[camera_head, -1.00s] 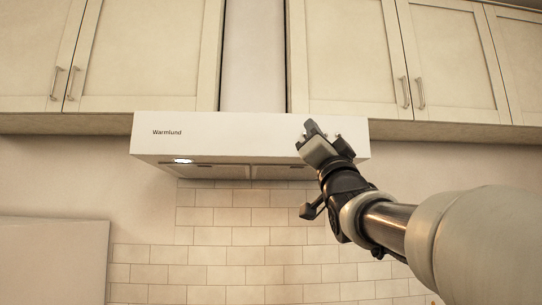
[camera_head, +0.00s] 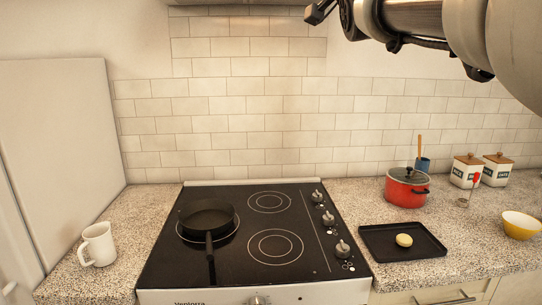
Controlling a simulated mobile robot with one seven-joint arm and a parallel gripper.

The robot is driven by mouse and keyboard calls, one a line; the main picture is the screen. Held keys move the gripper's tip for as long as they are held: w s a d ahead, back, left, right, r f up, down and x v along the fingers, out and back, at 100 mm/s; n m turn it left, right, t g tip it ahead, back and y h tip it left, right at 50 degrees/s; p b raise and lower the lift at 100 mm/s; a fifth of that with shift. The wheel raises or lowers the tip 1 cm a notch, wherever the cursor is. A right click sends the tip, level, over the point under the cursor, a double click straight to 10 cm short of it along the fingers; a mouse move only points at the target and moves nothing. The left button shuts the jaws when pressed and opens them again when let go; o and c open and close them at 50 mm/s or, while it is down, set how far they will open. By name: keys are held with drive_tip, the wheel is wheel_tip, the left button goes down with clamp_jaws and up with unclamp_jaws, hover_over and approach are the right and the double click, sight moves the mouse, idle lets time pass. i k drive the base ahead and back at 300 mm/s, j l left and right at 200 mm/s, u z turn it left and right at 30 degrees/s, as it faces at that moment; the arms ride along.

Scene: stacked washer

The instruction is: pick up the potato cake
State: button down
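The potato cake is most likely the small pale yellow round item (camera_head: 404,240) on the black tray (camera_head: 378,248), right of the stove on the counter. My gripper (camera_head: 318,12) is at the top of the view, partly cut off by the frame edge, high above the counter and far from the tray. Its fingers do not show well enough to tell whether they are open or shut. Nothing is seen hanging from it.
A black pan (camera_head: 207,218) sits on the stove (camera_head: 262,268). A red pot (camera_head: 405,187) stands behind the tray. A white mug (camera_head: 98,244) is at left.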

sight(404, 239)
drive_tip(key=i+l+z, duration=0.15)
drive_tip(key=l, duration=0.25)
drive_tip(key=l+z, duration=0.1)
drive_tip(key=l, duration=0.25)
drive_tip(key=i+l+z, duration=0.15)
drive_tip(key=l, duration=0.25)
drive_tip(key=i+l+z, duration=0.15)
drive_tip(key=l, duration=0.2)
